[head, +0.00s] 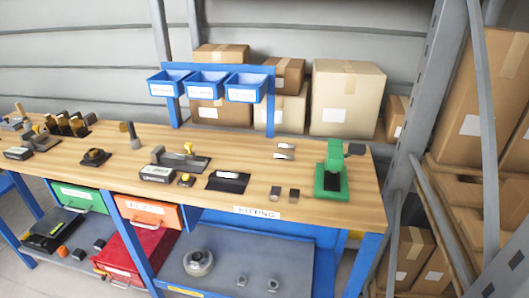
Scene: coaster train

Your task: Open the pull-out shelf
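A long workbench with a wooden top (330,220) and a blue frame fills the middle of the head view. Under it on the right, a grey shelf surface (215,285) with a yellow label on its front edge holds a round light-coloured part (198,262) and two small grey pieces. A green-fronted drawer (78,198) and an orange-fronted drawer (147,213) hang under the top and look shut. No part is marked as the pull-out shelf, and I cannot tell whether the grey surface is pulled out. Neither gripper is in view.
A red case (135,255) sits low, left of the grey shelf. Tools and a green stand (332,175) are on the bench top. Blue bins (206,85) hang at the back. A grey rack post (420,110) and cartons (490,100) stand close on the right.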

